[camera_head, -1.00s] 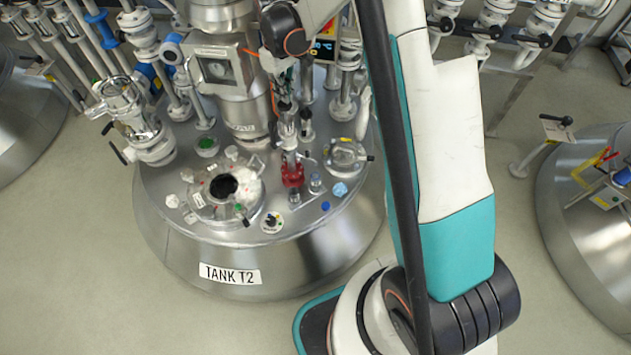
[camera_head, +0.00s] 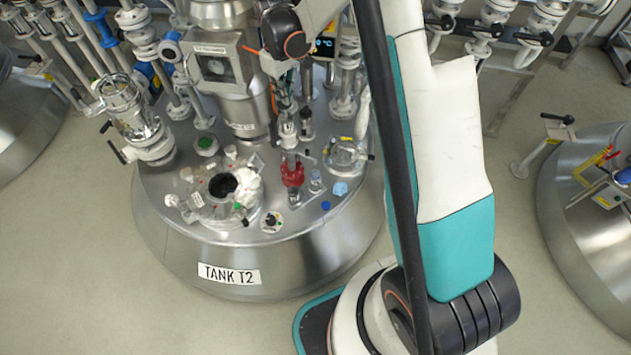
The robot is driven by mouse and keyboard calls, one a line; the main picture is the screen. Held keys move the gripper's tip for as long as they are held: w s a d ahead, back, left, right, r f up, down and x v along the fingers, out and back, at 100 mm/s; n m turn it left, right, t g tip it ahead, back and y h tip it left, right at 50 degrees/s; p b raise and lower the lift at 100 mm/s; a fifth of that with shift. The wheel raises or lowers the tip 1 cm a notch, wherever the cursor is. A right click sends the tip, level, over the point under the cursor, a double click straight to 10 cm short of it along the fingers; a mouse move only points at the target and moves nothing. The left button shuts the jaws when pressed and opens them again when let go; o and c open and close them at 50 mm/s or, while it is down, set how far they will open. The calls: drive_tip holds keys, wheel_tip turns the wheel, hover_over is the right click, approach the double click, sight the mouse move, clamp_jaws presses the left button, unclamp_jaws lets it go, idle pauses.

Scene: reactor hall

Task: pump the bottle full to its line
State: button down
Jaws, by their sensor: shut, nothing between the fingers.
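A red fitting (camera_head: 292,173), which looks like the pump head, stands on the lid of tank T2 (camera_head: 290,262), right of the open port. A small clear part (camera_head: 294,197) shows just below it; I cannot tell whether this is the bottle, and no line or liquid level can be made out. A small clear vessel (camera_head: 316,182) stands just to its right. My gripper (camera_head: 289,141) points down directly above the red fitting, shut and empty. Whether it touches the fitting is too small to tell.
A round open port (camera_head: 222,186) with clamps lies left of the red fitting. A sight-glass flange (camera_head: 345,153) is at right. A steel column (camera_head: 243,105) and pipes crowd the back. The floor in front is clear.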

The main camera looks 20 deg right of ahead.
sight(284, 105)
drive_tip(key=shift+f+b, duration=1.45)
drive_tip(key=shift+f, duration=0.75)
drive_tip(key=shift+r, duration=0.1)
drive_tip(key=shift+r+p, duration=1.8)
drive_tip(key=shift+r, duration=1.15)
drive_tip(key=shift+f, duration=0.1)
